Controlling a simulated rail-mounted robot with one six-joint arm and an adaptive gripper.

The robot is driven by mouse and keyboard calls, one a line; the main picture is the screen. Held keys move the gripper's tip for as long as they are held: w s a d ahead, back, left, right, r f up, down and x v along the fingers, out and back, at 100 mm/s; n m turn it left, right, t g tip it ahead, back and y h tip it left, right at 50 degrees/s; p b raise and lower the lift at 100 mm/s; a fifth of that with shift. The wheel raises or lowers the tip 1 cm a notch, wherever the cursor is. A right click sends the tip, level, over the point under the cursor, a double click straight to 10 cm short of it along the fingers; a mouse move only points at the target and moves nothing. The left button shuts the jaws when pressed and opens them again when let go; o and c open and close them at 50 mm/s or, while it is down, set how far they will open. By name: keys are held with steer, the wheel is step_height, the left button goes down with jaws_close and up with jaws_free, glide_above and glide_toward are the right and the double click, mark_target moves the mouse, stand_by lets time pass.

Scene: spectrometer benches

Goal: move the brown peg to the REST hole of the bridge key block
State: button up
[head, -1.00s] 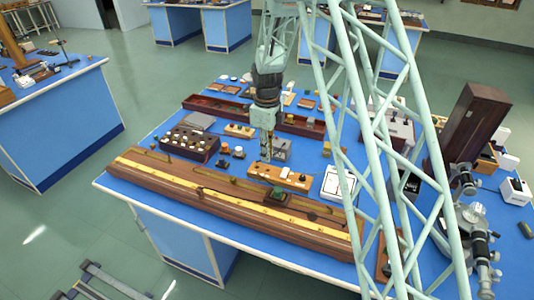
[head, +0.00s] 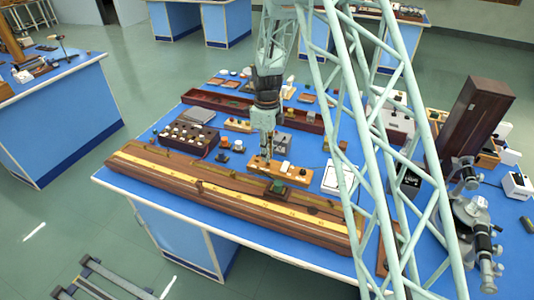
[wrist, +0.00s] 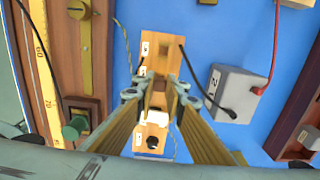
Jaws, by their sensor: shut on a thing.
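The bridge key block (head: 301,178) is a light wooden bar on the blue bench, behind the long brown bridge. In the wrist view the key block (wrist: 180,38) shows small white labels, a dark square hole near its far end, and a white part and a black knob nearer me. My gripper (head: 266,157) points down over the block's left part in the head view. In the wrist view my gripper (wrist: 158,84) is shut on the brown peg (wrist: 157,89), which sits between the fingertips, partly hidden. I cannot tell whether the peg touches the block.
A grey box (wrist: 232,92) with a black and a red lead stands right of the block in the wrist view. The long bridge (head: 215,188) with its brass strip lies along the front. A dark box with several pale knobs (head: 190,138) stands left. Blue bench shows between.

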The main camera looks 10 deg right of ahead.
steer(key=shift+f+b, duration=0.45)
steer(key=shift+f, duration=0.45)
steer(key=shift+f, duration=0.15)
steer(key=o, duration=0.8)
step_height(320, 180, up, 11)
steer(key=shift+f, duration=0.2)
steer(key=shift+r, duration=0.75)
